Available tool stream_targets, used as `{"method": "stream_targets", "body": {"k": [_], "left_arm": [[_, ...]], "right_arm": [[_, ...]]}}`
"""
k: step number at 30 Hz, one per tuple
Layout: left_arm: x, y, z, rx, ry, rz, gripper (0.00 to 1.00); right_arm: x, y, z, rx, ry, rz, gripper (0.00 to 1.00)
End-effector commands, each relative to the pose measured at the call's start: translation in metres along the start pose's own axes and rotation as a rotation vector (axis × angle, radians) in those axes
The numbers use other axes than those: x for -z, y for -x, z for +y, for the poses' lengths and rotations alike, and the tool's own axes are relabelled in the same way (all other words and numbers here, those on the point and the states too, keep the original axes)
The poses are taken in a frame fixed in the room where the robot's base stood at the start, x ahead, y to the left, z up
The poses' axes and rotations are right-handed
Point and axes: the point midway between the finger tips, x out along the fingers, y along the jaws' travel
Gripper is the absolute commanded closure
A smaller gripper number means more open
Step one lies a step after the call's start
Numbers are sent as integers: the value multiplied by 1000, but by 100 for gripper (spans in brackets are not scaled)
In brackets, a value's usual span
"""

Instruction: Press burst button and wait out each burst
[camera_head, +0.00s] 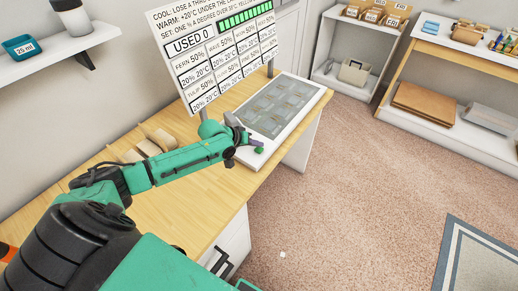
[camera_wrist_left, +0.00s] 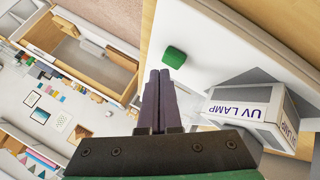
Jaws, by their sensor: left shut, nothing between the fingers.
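A green button (camera_head: 259,150) sits on the white front edge of the flat panel unit (camera_head: 309,104) on the desk. It also shows in the left wrist view (camera_wrist_left: 174,57), just beyond my fingertips. My left gripper (camera_head: 256,142) is shut and empty, with its dark fingers together in the wrist view (camera_wrist_left: 160,75). The fingertips are close to the button; I cannot tell whether they touch it. A display board (camera_head: 222,50) behind the panel reads "USED 0", with a green segmented bar (camera_head: 246,17) and rows of percentages and temperatures. My right gripper is not in view.
A white box marked "UV LAMP" (camera_wrist_left: 245,112) stands near the gripper in the wrist view. A wooden desk (camera_head: 206,200) lies under my left arm. Shelves with boxes (camera_head: 424,102) stand at the back right. The carpeted floor (camera_head: 345,190) is mostly clear.

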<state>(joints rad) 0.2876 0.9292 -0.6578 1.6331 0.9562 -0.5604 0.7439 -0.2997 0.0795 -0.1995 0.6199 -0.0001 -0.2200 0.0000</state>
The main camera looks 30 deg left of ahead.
Motion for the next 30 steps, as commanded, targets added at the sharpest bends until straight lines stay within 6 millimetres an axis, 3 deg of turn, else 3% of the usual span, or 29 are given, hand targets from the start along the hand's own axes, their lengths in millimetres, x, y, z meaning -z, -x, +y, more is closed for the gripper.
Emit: {"method": "stream_targets", "body": {"k": [30], "left_arm": [[-6,-8,-6,1,0,0,100]], "right_arm": [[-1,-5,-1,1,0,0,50]]}}
